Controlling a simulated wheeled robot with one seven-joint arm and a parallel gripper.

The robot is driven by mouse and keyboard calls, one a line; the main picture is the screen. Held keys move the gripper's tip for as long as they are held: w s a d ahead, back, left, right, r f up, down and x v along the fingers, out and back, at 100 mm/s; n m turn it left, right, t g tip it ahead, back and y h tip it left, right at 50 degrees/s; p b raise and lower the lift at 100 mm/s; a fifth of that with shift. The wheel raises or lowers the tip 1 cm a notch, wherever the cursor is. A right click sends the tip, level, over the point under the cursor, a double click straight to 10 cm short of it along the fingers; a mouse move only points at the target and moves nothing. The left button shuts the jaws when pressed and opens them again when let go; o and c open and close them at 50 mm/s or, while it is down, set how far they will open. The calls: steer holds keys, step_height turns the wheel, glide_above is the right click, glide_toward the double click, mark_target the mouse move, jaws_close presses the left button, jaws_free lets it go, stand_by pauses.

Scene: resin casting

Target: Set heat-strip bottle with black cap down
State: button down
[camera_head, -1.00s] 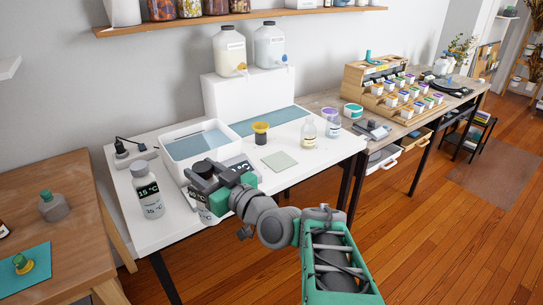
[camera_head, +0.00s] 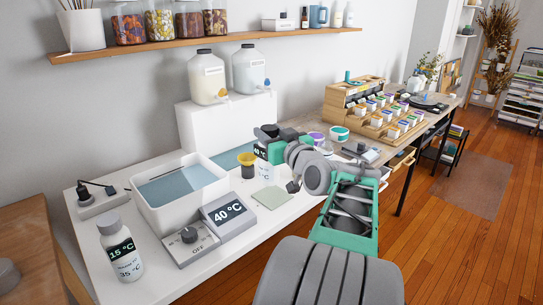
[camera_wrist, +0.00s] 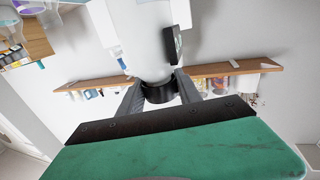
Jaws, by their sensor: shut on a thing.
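My gripper (camera_head: 266,133) is shut on the black cap of a white bottle (camera_head: 266,171) with a dark temperature strip on its side. The bottle hangs upright below it, over the back middle of the white table. I cannot tell whether its base touches the tabletop. In the wrist view, the fingers (camera_wrist: 159,95) grip the black cap, and the white bottle body (camera_wrist: 150,40) extends beyond it.
A yellow-topped dark cup (camera_head: 247,165) stands just left of the held bottle. A pale green mat (camera_head: 271,198) lies in front of it. The white water bath (camera_head: 180,222) and the 40 °C control unit (camera_head: 230,214) are to the left. Tubs (camera_head: 339,134) stand to the right.

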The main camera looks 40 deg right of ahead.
step_height(320, 180, down, 7)
steer(key=w+d, duration=0.2)
steer(key=shift+d+f+b, duration=0.2)
steer(key=shift+d+b, duration=0.15)
steer(key=shift+f, duration=0.2)
steer(key=c, duration=0.8)
jaws_free()
steer(key=v, duration=1.2)
steer(key=shift+r+b, duration=0.2)
steer(key=shift+b, duration=0.1)
